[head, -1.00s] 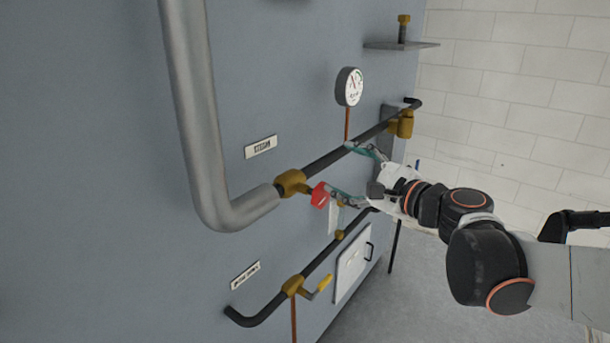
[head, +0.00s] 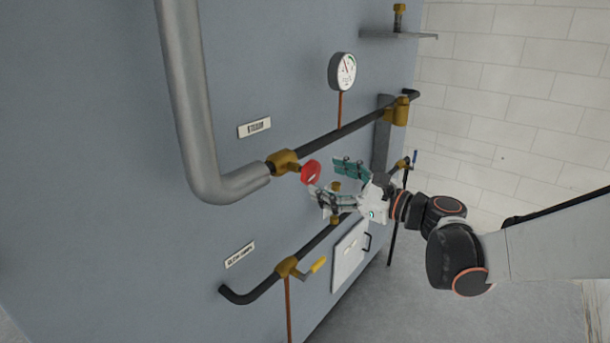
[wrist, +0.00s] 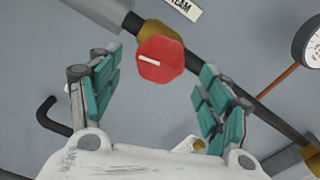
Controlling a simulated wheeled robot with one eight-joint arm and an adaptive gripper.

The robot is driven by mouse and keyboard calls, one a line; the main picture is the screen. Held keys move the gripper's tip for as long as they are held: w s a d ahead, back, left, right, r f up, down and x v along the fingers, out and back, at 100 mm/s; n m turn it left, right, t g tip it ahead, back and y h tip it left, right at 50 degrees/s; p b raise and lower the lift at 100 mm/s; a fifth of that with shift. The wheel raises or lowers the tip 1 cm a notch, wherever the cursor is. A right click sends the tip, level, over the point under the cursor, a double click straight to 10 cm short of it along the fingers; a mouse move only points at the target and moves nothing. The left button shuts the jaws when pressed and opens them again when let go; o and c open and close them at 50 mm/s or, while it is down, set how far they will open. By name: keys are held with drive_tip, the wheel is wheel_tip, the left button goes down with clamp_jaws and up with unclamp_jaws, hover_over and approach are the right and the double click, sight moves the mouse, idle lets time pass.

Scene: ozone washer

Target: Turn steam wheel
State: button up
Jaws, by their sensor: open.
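The steam wheel is a small red knob (head: 311,173) on a brass valve (head: 284,162) in the dark pipe below the STEAM label (head: 254,128). In the wrist view the red wheel (wrist: 160,59) has a white bar on its face and sits just beyond the fingertips, roughly midway between them. My gripper (head: 331,183) is open, with teal-padded fingers on either side of the wheel's line. In the wrist view the open gripper (wrist: 158,85) holds nothing, and I see no contact with the wheel.
A pressure gauge (head: 342,72) stands on a copper stem above the dark pipe. A thick grey pipe (head: 187,100) bends in from the left. A lower pipe carries a yellow-handled valve (head: 318,265). A white panel (head: 349,256) is at lower right. A brick wall (head: 520,90) stands behind.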

sight(304, 171)
drive_tip(key=b+x, duration=0.1)
drive_tip(key=x, duration=0.6)
drive_tip(key=shift+w+a, duration=0.2)
drive_tip(key=shift+a, duration=0.05)
drive_tip(key=c, duration=1.1)
